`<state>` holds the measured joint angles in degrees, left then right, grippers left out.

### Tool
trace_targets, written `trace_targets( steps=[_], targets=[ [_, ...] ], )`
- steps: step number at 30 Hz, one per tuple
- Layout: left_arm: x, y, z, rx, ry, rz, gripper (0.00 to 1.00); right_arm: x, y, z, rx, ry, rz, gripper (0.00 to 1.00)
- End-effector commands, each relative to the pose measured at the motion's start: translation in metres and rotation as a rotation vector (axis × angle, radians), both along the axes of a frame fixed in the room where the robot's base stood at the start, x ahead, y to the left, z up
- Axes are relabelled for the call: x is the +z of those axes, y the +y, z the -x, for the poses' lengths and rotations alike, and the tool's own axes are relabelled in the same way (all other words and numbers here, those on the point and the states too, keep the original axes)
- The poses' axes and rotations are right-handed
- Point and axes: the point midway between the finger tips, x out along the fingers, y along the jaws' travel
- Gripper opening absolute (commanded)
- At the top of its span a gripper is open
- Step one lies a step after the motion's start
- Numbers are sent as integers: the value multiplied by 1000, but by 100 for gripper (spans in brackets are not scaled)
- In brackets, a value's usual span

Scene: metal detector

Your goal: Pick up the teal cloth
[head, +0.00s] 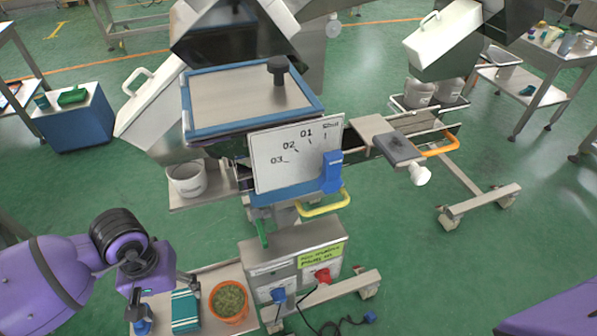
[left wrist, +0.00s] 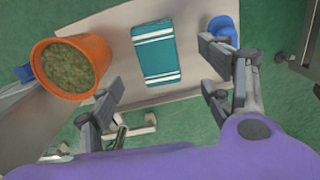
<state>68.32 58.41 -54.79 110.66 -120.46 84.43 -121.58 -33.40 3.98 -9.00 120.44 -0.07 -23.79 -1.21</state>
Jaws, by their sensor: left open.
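The teal cloth (head: 185,312) lies folded flat, with white stripes near its ends, on a pale shelf (head: 207,273) at the lower left of the head view. It shows whole in the left wrist view (left wrist: 157,62). My left gripper (left wrist: 165,88) is open and empty, with its fingers spread to either side of the cloth in the picture. In the head view my left gripper (head: 164,296) is just above and left of the cloth, apart from it as far as I can tell. My right gripper is out of view.
An orange pot (head: 229,302) with green-brown contents stands close to the right of the cloth. A blue object (left wrist: 224,29) is on the cloth's other side. A metal control box (head: 292,262) with plugs rises right of the shelf. A whiteboard (head: 290,165) stands above.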

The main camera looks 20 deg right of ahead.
Motion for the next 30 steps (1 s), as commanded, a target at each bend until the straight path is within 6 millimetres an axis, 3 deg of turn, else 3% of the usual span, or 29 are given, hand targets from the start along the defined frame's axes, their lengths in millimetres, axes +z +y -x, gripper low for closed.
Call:
trace_targets(
  steps=[18, 27, 30],
  targets=[
    [-73, -3, -1, 1, 5, 0, 73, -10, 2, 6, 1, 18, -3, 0],
    [-78, -3, -2, -1, 1, 0, 73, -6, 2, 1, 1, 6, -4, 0],
    [-78, -3, -2, 0, 2, 0, 62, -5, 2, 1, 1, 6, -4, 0]
  ],
)
